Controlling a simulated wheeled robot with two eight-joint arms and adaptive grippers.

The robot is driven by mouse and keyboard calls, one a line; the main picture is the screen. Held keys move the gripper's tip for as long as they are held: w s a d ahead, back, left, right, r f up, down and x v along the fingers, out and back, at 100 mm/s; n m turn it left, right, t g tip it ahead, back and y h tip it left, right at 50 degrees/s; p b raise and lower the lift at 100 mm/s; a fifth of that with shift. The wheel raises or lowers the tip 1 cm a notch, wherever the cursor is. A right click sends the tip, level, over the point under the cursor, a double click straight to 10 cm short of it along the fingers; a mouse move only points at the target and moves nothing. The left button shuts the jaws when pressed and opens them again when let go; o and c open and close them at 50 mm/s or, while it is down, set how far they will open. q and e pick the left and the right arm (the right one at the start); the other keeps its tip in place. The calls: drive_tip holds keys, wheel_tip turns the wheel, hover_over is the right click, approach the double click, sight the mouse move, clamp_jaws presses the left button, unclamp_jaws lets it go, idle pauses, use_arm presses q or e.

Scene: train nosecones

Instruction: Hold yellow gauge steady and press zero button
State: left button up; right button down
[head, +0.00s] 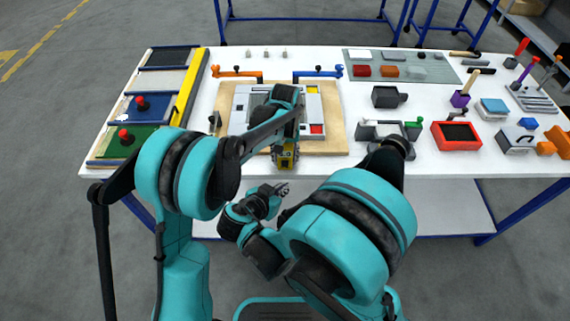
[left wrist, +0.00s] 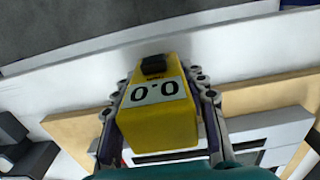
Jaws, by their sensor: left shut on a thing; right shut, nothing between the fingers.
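The yellow gauge (head: 287,158) hangs in my left gripper (head: 284,150) near the front edge of the table, above the wooden board. The left wrist view shows the gauge (left wrist: 158,105) between the two fingers of my left gripper (left wrist: 160,110), which is shut on it. Its display reads 0.0, and a black button (left wrist: 154,65) sits on the face beyond the display. My right gripper (head: 282,189) is shut and empty, below and in front of the gauge, apart from it.
A wooden board (head: 335,137) with a grey fixture (head: 312,108) lies mid-table, with orange and blue clamps behind it. A red-framed box (head: 456,135) and several tools stand on the right. Coloured panels (head: 125,143) with red knobs are on the left.

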idle(0.3)
use_arm(q)
drive_tip(key=o, duration=1.4)
drive_tip(key=shift+r, duration=0.1)
